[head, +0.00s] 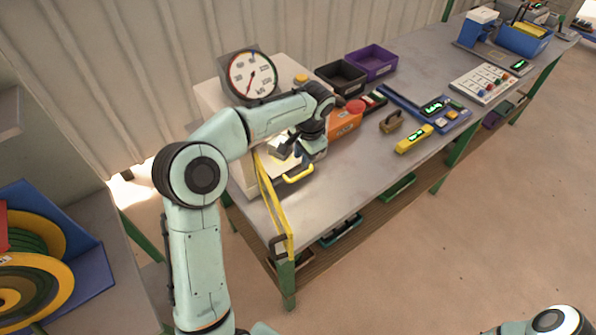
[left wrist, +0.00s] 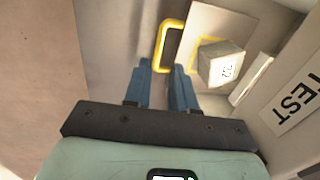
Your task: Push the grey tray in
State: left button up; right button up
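The grey tray (left wrist: 226,22) has a yellow handle (left wrist: 168,42) and sticks out of the pale press housing. A grey block (left wrist: 222,66) with a number label stands on it, inside a yellow outline. In the head view the handle (head: 299,176) is at the tray's front edge, with my left gripper (head: 303,162) close above it. The left wrist view shows my left gripper's two blue fingers (left wrist: 163,66) apart, with the near end of the handle between their tips in the picture. Contact cannot be told. My right gripper is out of view.
The press has a round dial (head: 252,75) on top. An orange box (head: 345,122), a brown weight (head: 391,122) and a yellow meter (head: 414,139) stand to the right. The bench front (head: 345,178) is clear.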

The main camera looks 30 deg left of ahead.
aim_at(298, 176)
pick_arm(q)
jog(key=f, duration=0.3)
jog(key=a+f, duration=0.1)
jog(key=f, duration=0.5)
jog(key=shift+w+a+f, duration=0.3)
jog(key=shift+w+a, duration=0.05)
grip_shut()
